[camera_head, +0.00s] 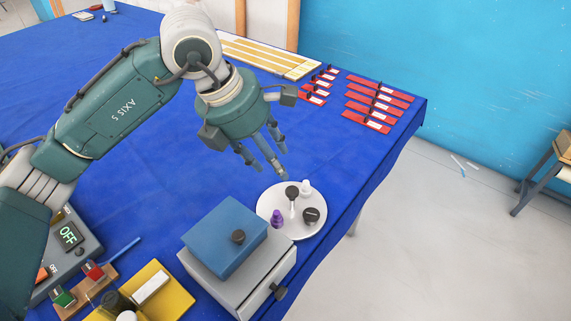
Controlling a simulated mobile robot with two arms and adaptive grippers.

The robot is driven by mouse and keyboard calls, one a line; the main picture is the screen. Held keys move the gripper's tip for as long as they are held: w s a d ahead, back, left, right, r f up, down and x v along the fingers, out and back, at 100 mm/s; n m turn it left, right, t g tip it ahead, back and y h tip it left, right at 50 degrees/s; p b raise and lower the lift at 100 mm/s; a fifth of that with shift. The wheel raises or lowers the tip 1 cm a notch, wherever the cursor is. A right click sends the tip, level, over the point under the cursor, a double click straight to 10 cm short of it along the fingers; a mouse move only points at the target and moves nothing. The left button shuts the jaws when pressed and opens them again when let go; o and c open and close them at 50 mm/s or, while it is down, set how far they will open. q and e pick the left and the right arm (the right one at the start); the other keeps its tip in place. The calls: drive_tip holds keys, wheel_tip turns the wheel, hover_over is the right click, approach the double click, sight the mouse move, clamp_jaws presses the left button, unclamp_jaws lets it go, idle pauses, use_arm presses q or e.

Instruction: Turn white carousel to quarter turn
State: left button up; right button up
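The white carousel (268,203) is a round disc on the blue table, near its right edge. A black-topped knob (292,192) on a white stalk stands near its middle. Around it are a small white piece (306,187), a purple piece (277,218) and a black round piece (311,215). My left gripper (271,166) hangs just above and behind the carousel's far left rim, fingers pointing down and spread apart with nothing between them. Whether a fingertip touches the disc is hard to tell. My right gripper is not in view.
A grey drawer box (250,290) with a blue block (222,238) on top stands close in front of the carousel. Red strips (378,98) lie at the back right. Blue table behind the carousel is clear.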

sight(292, 190)
use_arm(q)
drive_tip(key=x, duration=0.3)
drive_tip(key=p+x, duration=0.1)
drive_tip(key=x, duration=0.2)
drive_tip(key=s+p+x, duration=0.1)
drive_tip(key=x, duration=0.2)
drive_tip(key=shift+d, duration=0.15)
drive_tip(key=shift+d+f+p, duration=0.15)
drive_tip(key=shift+f+p, duration=0.15)
drive_tip(key=shift+f, duration=0.1)
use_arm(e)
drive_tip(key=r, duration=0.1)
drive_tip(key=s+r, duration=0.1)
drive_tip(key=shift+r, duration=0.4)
use_arm(q)
drive_tip(key=shift+f, duration=0.1)
clamp_jaws()
